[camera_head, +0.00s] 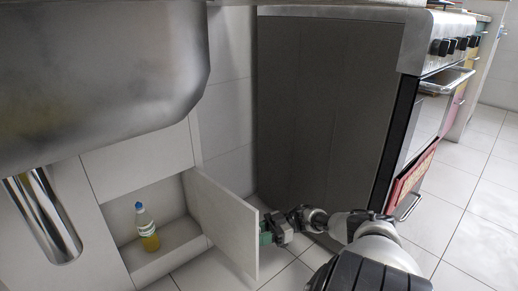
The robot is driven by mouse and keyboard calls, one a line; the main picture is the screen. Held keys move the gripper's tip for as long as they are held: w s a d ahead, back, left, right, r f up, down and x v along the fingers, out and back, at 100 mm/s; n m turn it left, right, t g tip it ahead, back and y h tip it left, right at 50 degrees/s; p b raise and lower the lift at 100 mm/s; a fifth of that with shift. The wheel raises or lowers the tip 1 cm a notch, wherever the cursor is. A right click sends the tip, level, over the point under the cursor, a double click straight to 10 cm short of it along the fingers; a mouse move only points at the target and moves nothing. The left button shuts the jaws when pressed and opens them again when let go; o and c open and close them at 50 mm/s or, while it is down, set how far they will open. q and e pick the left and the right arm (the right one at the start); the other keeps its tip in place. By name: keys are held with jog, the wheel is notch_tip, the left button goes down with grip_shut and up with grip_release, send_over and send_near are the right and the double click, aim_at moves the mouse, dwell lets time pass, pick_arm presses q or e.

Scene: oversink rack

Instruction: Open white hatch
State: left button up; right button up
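The white hatch (224,224) stands swung open to the right of a low white cabinet opening, under the metal sink. My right gripper (266,235) is at the outer right side of the hatch, near its free edge. Its greenish fingertip shows against or very close to the panel; I cannot tell whether it touches. The spread of its fingers is too small and partly hidden to judge. My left gripper is not in view.
A bottle (147,230) with a blue cap and yellow liquid stands inside the cabinet. The metal sink (100,75) overhangs above. A dark-sided stove (325,110) stands right of the hatch, with tiled floor (440,215) beyond.

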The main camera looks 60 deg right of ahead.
jog(key=b+v, duration=0.1)
jog(key=v, duration=0.6)
jog(key=shift+s+d, duration=0.15)
jog(key=shift+d, duration=0.1)
dwell(0.6)
